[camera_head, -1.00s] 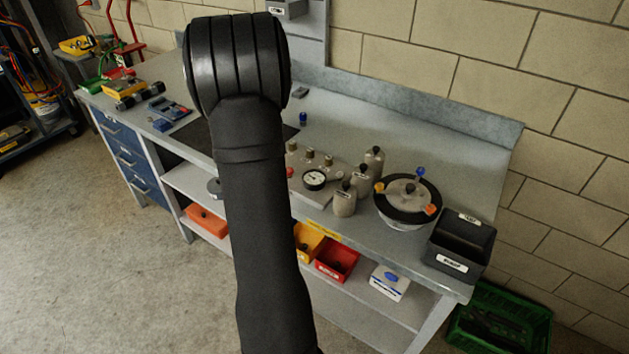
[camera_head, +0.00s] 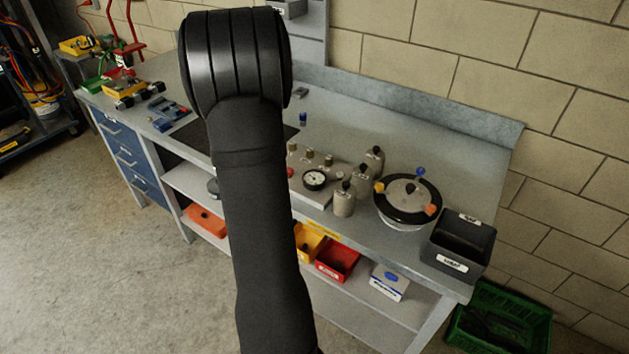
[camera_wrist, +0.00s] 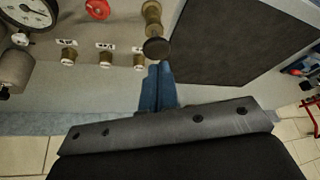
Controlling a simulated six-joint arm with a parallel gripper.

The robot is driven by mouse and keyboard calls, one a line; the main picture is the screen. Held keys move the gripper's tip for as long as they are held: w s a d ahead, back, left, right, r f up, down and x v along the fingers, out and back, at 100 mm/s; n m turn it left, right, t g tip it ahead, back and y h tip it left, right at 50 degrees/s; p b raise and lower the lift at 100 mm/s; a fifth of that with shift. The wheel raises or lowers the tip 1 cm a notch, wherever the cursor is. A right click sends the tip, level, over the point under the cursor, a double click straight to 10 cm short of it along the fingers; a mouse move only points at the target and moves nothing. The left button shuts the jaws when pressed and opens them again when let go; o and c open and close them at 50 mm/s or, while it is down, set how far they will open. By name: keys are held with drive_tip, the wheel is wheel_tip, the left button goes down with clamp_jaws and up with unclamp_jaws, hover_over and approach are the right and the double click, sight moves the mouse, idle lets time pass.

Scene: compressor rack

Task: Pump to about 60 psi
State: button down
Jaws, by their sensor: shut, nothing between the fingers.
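The pressure gauge (camera_head: 314,180) sits on the light panel on the bench. Its round white dial also shows at the top left of the wrist view (camera_wrist: 27,12), partly cut off; I cannot read its value. In the wrist view, a brass post with a dark round knob (camera_wrist: 157,47) stands just beyond my fingertips. A red knob (camera_wrist: 97,9) and several brass fittings (camera_wrist: 105,58) are to its left. My gripper (camera_wrist: 160,68) has its blue fingers shut together and empty, its tips close to the dark knob; contact cannot be told. My arm hides the gripper in the head view.
Several grey canisters (camera_head: 344,199) and a pot with a black-rimmed lid (camera_head: 407,200) stand right of the gauge. A black bin (camera_head: 459,246) is at the bench's right end. A dark mat (camera_wrist: 250,40) lies beside the panel. Red (camera_head: 338,262) and yellow bins sit on the lower shelf.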

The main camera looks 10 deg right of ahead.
drive_tip(key=shift+f, duration=0.1)
idle(1.9)
drive_tip(key=shift+f, duration=0.1)
idle(0.3)
drive_tip(key=shift+f, duration=1.6)
drive_tip(key=shift+r, duration=1.75)
drive_tip(key=shift+f, duration=0.1)
drive_tip(key=shift+f, duration=1.7)
drive_tip(key=shift+r, duration=1.8)
